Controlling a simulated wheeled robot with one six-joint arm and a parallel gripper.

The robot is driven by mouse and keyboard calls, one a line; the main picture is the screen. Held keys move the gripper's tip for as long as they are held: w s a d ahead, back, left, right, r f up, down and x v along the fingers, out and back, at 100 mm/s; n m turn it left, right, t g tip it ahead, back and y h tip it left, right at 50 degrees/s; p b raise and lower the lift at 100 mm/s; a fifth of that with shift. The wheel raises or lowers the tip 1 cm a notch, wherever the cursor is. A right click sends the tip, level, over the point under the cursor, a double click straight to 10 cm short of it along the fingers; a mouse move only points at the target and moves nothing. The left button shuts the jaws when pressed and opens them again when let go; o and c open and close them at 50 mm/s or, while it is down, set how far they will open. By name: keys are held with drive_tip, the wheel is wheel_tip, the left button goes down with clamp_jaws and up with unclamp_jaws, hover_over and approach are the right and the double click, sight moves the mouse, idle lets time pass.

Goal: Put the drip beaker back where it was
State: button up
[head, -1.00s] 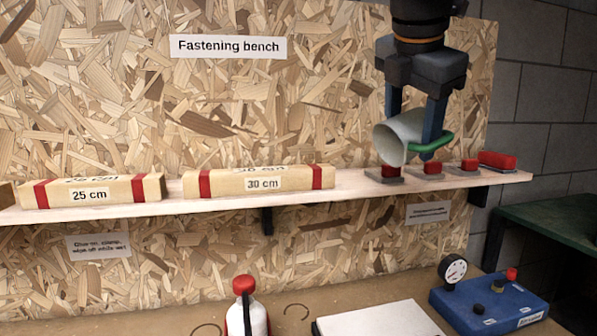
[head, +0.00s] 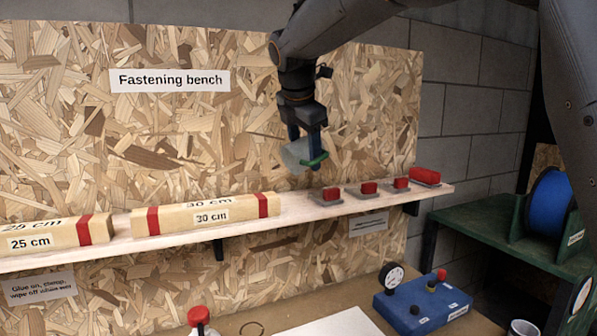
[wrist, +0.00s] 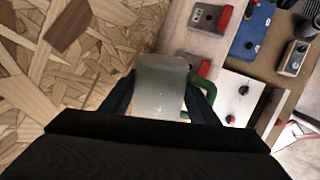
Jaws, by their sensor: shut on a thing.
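The drip beaker (head: 296,152) is a translucent whitish cup with a green handle (head: 314,161). My gripper (head: 309,158) is shut on it and holds it in the air above the wooden shelf (head: 290,210), in front of the chipboard wall. The beaker lies tipped on its side, its wide end towards the left in the head view. In the wrist view the beaker (wrist: 160,85) sits between the two dark fingers, with the green handle at its right. A dark curved outline (head: 252,328) shows on the bench below.
The shelf carries long wooden bars (head: 207,214) at left and several red-topped clamps (head: 331,194) at right. A green table (head: 480,232) holds a blue spool (head: 551,203).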

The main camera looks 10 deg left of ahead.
drive_tip(key=shift+w+a, duration=0.35)
drive_tip(key=shift+w, duration=0.1)
drive_tip(key=shift+w+a+f+p, duration=0.1)
drive_tip(key=shift+w+f+p, duration=0.15)
drive_tip(key=shift+p, duration=0.15)
drive_tip(key=f+p, duration=0.2)
drive_tip(key=f, duration=0.3)
drive_tip(key=shift+s+f, duration=0.15)
drive_tip(key=shift+s, duration=0.05)
drive_tip(key=shift+w+f+p, duration=0.25)
drive_tip(key=shift+f+p, duration=0.35)
drive_tip(key=shift+p, duration=0.05)
drive_tip(key=shift+f, duration=0.15)
drive_tip(key=o, duration=1.1)
drive_tip(key=shift+o, duration=0.2)
